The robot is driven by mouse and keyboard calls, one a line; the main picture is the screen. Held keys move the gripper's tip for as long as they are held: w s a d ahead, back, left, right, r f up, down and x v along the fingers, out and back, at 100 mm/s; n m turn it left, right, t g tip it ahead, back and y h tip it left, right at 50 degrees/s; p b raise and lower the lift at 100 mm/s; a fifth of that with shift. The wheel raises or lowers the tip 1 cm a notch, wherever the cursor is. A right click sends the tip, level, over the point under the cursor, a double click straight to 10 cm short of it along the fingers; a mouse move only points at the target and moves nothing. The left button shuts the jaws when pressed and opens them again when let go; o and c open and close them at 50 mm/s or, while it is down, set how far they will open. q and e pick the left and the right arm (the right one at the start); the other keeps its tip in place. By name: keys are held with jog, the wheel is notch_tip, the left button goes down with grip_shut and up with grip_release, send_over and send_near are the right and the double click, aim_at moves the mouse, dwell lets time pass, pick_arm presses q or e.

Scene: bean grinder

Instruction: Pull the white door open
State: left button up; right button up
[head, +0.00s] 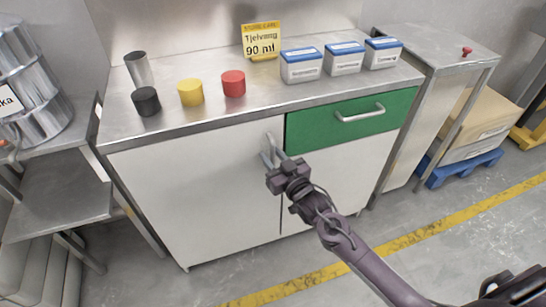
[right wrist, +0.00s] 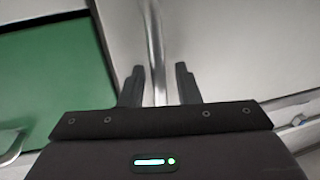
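The large white door (head: 195,195) is the left front of the steel-topped cabinet and looks shut. Its upright metal handle (head: 271,143) is near the door's upper right edge. My right gripper (head: 272,161) is at this handle, partly covering its lower part. In the right wrist view, the handle (right wrist: 155,45) runs between the two dark fingers of the right gripper (right wrist: 159,84). The fingers are open, with a gap visible on each side of the bar. My left gripper is not in view.
A green drawer (head: 350,122) with a bar handle is right of the door, above another white panel (head: 335,175). A steel side table (head: 70,195) stands at the left. Floor in front is clear.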

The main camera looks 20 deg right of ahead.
grip_shut()
